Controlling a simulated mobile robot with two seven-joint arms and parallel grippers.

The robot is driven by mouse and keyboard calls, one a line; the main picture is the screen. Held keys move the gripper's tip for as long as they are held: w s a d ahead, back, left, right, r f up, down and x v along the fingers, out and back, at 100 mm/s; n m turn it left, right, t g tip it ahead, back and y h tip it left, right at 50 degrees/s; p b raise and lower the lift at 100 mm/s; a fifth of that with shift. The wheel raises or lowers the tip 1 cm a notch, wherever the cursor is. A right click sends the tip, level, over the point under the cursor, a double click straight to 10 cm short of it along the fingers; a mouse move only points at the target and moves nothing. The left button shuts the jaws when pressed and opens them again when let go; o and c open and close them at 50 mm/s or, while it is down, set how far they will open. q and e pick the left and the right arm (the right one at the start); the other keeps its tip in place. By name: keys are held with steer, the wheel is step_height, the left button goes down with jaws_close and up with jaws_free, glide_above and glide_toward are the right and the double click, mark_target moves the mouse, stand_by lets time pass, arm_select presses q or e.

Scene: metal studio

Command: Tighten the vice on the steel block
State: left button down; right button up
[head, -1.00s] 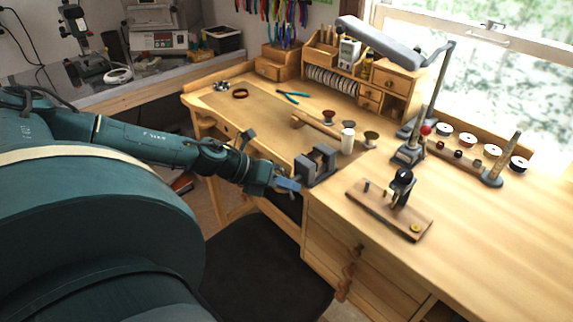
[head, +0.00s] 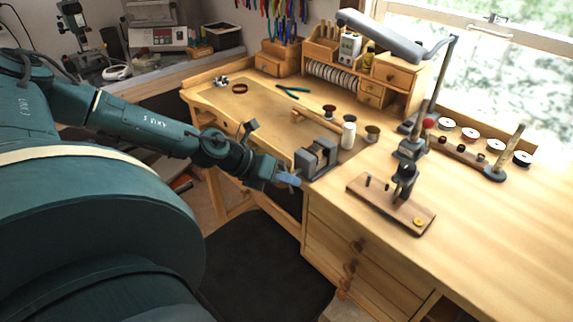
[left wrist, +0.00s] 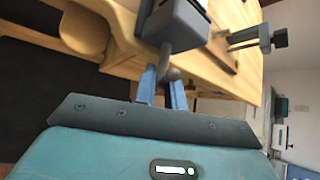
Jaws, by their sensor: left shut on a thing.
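The grey vice (head: 312,160) stands at the bench's front edge in the head view. It also shows at the top of the left wrist view (left wrist: 180,24). A greyish piece sits between its jaws, but I cannot clearly make out the steel block. My left gripper (head: 288,179) is at the near left side of the vice. In the left wrist view its blue fingers (left wrist: 163,88) are on either side of the vice's dark screw handle (left wrist: 172,74), shut on it. The fingers partly hide the handle. My right gripper is not in view.
A wooden board with a small dark stand (head: 404,185) lies right of the vice. A white bottle (head: 348,133) and spools stand behind it. A lamp (head: 385,40) reaches over the bench. The bench's front right is clear. A dark seat (head: 255,262) is below.

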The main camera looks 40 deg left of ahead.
arm_select(q)
steer(key=shift+f+b, duration=0.2)
steer(key=shift+b, duration=0.1)
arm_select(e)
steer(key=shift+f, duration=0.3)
arm_select(q)
steer(key=shift+s+m+y+b, duration=0.1)
steer(key=shift+m+y+b, duration=0.2)
steer(key=shift+y+b, duration=0.25)
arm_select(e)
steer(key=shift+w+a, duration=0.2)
